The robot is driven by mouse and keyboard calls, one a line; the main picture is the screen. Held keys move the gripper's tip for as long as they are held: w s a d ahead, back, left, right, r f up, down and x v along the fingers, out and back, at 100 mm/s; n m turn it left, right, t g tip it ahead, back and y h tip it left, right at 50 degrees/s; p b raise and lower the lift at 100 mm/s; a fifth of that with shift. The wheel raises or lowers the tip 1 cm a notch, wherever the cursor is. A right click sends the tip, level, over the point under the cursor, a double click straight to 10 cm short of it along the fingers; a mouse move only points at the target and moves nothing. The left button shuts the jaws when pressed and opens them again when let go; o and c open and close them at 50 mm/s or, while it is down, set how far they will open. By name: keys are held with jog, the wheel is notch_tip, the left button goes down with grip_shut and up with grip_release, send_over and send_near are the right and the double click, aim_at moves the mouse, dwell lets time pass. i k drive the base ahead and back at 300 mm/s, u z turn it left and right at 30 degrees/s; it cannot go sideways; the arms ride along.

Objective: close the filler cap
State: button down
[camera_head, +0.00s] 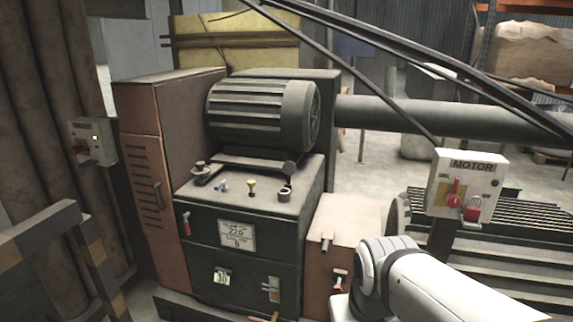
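A short round neck (285,194) stands at the right of the dark cabinet's top (240,200). It looks like the filler opening, but it is too small to tell how its cap sits. A dark round knob or cap (291,168) is just behind it. A small yellow-topped fitting (252,187) stands to its left. My gripper is not in view; only a white link of my arm shows at the bottom right, in front of and to the right of the cabinet.
A ribbed motor (262,112) sits behind the cabinet top. A MOTOR switch box (465,186) on a post stands at the right. A lower brown box (343,225) adjoins the cabinet. Dark cables cross the upper right. A striped barrier (95,250) stands at the left.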

aim_at(289, 167)
jog(key=i, duration=0.95)
jog(key=u, duration=0.05)
